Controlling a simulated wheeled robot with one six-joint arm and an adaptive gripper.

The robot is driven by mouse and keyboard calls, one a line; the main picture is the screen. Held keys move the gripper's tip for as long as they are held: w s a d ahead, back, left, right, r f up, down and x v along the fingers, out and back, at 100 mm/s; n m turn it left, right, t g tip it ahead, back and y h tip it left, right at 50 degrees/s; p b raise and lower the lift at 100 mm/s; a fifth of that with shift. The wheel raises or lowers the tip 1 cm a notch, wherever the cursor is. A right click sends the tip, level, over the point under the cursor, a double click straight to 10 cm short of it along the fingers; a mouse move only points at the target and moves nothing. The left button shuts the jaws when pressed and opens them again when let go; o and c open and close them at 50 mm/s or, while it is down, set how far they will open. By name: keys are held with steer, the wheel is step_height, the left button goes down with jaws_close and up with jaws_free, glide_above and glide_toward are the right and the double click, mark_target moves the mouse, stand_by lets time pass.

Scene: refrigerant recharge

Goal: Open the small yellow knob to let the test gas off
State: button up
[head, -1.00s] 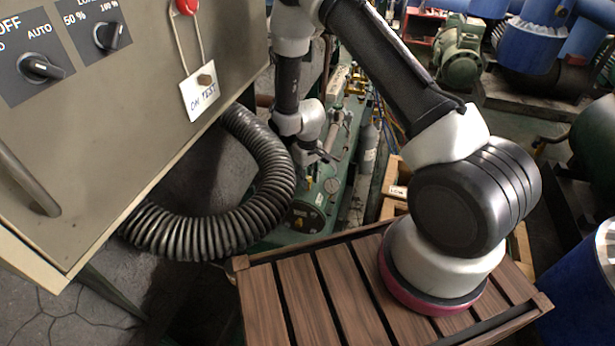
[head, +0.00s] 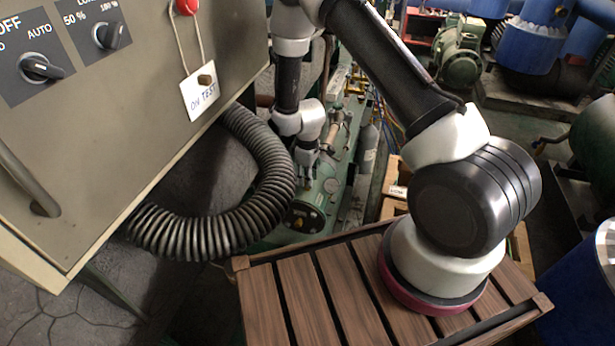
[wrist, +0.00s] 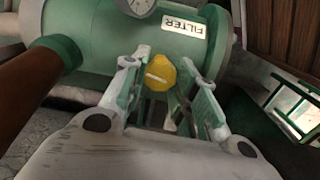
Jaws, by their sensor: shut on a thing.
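The small yellow knob (wrist: 160,73) shows in the wrist view, on the side of a green cylinder (wrist: 95,40) with a white FILTER label (wrist: 184,24). A pale line runs across its face. My gripper (wrist: 162,82) has one finger on each side of the knob and is shut on it. In the head view my gripper (head: 305,165) points down at the green machine (head: 335,185) behind the hose, and the knob cannot be made out there.
A grey control cabinet (head: 130,120) with an ON TEST tag (head: 202,95) stands at left. A thick ribbed hose (head: 265,195) curves close to my gripper. A round gauge (wrist: 138,5) sits above the knob. A slatted wooden top (head: 300,290) is in front.

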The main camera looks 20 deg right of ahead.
stand_by(0.3)
steer(key=o, duration=1)
steer(key=shift+r, duration=0.1)
step_height(320, 180, up, 12)
steer(key=shift+f, duration=0.1)
